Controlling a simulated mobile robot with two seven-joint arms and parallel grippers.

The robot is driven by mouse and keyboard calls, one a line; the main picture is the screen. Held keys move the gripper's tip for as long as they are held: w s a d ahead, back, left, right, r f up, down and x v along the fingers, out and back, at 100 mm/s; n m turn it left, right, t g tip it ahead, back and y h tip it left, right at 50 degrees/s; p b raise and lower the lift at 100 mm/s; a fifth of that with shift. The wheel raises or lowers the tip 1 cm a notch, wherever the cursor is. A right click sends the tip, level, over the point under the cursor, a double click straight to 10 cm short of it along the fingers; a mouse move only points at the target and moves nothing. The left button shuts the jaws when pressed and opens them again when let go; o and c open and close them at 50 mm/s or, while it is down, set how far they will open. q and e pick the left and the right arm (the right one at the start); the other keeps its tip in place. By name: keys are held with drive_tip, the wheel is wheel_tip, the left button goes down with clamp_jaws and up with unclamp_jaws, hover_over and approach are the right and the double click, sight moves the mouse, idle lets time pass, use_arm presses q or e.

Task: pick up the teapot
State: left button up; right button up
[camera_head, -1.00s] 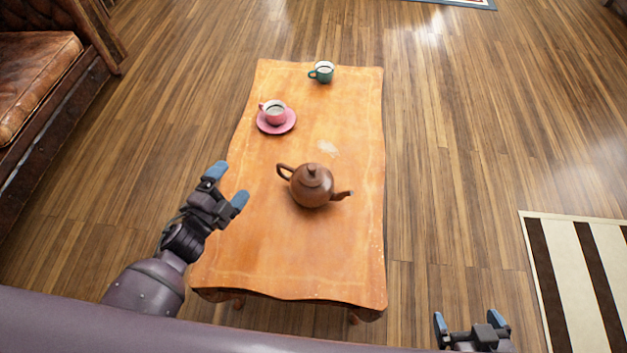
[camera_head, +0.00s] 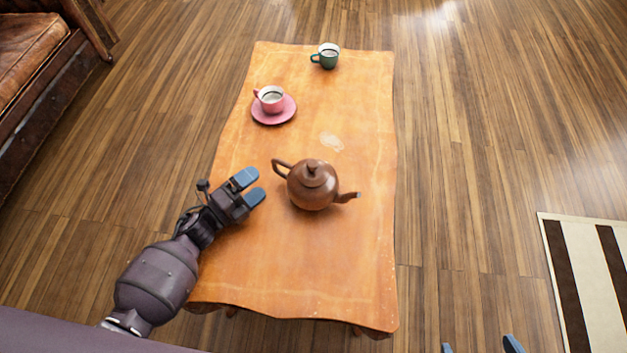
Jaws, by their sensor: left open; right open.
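The brown teapot (camera_head: 312,187) stands upright on the wooden table (camera_head: 300,270), near its middle. Its looped handle (camera_head: 281,168) points left and its spout (camera_head: 347,197) points right. My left gripper (camera_head: 249,188) is open and empty, over the table's left part. It is just left of the teapot and a little below the handle in the picture, apart from it. My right gripper (camera_head: 482,346) shows only its blue fingertips at the bottom edge, apart from each other, right of the table. The rest of it is out of view.
A pink cup (camera_head: 271,101) sits on a pink saucer (camera_head: 273,117) at the table's far left. A green cup (camera_head: 326,57) stands at the far end. The table's near part is clear. A leather sofa (camera_head: 34,62) is at upper left, a striped rug (camera_head: 587,290) at right.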

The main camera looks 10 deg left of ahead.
sight(274, 167)
use_arm(q)
drive_tip(key=shift+x, duration=0.9)
drive_tip(key=x, duration=0.4)
drive_tip(key=shift+w+d+b, duration=0.1)
drive_tip(key=shift+w+b, duration=0.15)
drive_tip(key=shift+b, duration=0.15)
drive_tip(key=shift+w+d+r, duration=0.15)
drive_tip(key=shift+w+d, duration=0.25)
drive_tip(key=shift+w, duration=0.1)
drive_tip(key=c, duration=1.2)
drive_tip(key=shift+r, duration=0.15)
drive_tip(key=shift+c, duration=0.8)
drive_tip(key=shift+r, duration=0.1)
